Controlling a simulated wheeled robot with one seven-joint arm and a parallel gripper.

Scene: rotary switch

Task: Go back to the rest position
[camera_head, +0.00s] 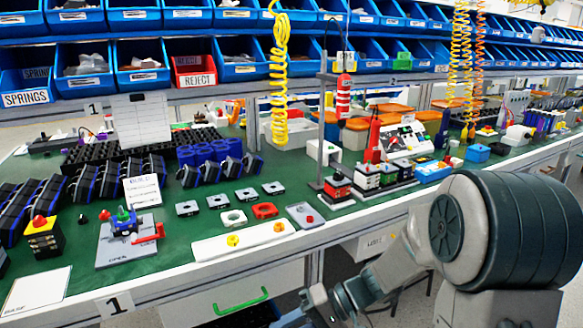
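My arm (400,262) enters from the lower right and runs down and left, in front of the bench edge. Its far end leaves the picture at the bottom, so my gripper's fingers do not show. On the bench, a blue-and-green device with a red lever (150,235) sits on a grey plate (112,255) at the front left. A yellow and black box with a red knob (43,232) stands to its left. I cannot tell which of these is the rotary switch. No part of my arm visibly touches anything on the bench.
The green bench (190,262) has a white front edge, with a drawer with a green handle (242,301) below. A white strip (238,241) and several small square parts lie in the middle. Blue bins (85,65) line the shelves behind; a yellow coiled hose (278,80) hangs down.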

